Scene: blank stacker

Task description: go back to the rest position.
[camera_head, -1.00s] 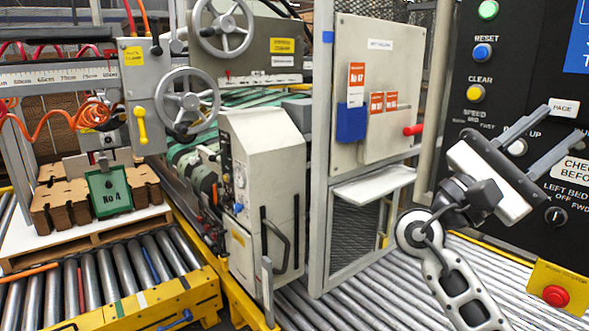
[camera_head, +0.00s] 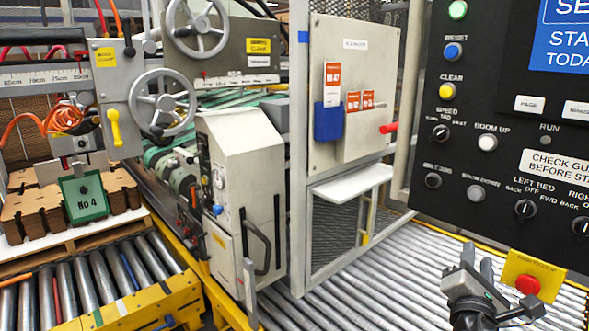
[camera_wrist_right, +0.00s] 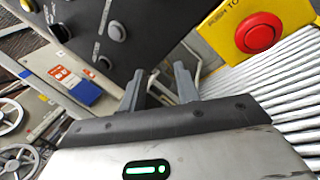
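My right gripper (camera_head: 478,262) is low at the right in the head view, in front of the roller conveyor and below the black control panel (camera_head: 500,130). In the right wrist view its two grey fingers (camera_wrist_right: 160,85) stand apart with nothing between them. The panel's lower edge is ahead of the fingers at the upper left of that view. My left gripper is not in the head view.
A yellow box with a red push button (camera_head: 528,284) is close to the right gripper; it also shows in the right wrist view (camera_wrist_right: 258,33). The roller conveyor (camera_head: 370,290) is clear. A grey machine cabinet (camera_head: 240,180) and a pallet of brown blanks (camera_head: 40,215) stand left.

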